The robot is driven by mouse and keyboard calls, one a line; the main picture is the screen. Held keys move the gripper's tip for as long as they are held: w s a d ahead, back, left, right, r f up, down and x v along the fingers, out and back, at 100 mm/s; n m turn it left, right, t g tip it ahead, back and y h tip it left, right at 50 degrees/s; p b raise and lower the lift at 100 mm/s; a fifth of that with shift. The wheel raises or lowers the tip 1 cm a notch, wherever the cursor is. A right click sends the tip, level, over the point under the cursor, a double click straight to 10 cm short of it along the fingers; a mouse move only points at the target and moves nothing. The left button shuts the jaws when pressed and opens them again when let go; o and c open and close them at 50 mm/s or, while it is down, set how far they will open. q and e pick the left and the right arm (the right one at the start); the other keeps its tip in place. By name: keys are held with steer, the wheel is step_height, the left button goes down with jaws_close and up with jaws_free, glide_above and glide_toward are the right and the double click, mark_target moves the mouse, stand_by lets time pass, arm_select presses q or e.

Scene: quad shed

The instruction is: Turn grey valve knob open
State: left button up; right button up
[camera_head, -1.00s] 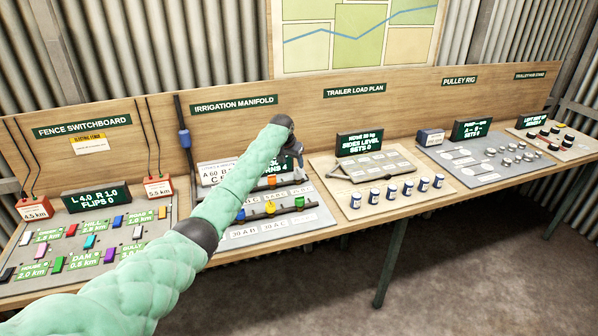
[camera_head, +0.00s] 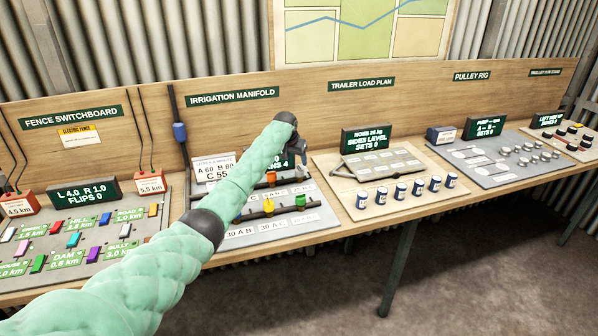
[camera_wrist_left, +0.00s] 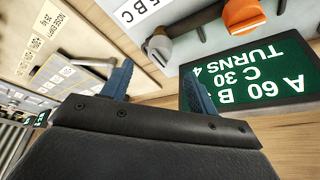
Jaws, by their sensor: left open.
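The grey valve knob (camera_wrist_left: 158,47) sits on the irrigation manifold panel in the left wrist view, just left of an orange knob (camera_wrist_left: 243,15). My left gripper (camera_wrist_left: 160,88) is open and empty, with its two blue fingers apart. The grey knob shows beyond the gap between the fingertips and is not held. In the head view my left gripper (camera_head: 303,150) hangs over the back right of the manifold panel (camera_head: 318,217). There the arm hides part of the panel, and I cannot make out the grey knob clearly. My right gripper is not in view.
Orange (camera_head: 271,177), yellow (camera_head: 268,206) and green (camera_head: 300,201) knobs stand on the manifold. The trailer load board (camera_head: 335,185) with several small cans is to the right; the fence switchboard is left.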

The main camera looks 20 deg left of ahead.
mark_target(299, 169)
arm_select(q)
steer(key=p+x, duration=0.1)
steer(key=x, duration=0.4)
steer(key=shift+f, duration=0.1)
steer(key=shift+p+x, duration=0.35)
steer(key=shift+x, duration=0.7)
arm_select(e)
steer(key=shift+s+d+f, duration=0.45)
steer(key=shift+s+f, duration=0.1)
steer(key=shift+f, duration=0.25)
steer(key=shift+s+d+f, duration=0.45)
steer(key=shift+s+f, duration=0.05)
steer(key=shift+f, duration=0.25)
arm_select(q)
steer(key=c, duration=1)
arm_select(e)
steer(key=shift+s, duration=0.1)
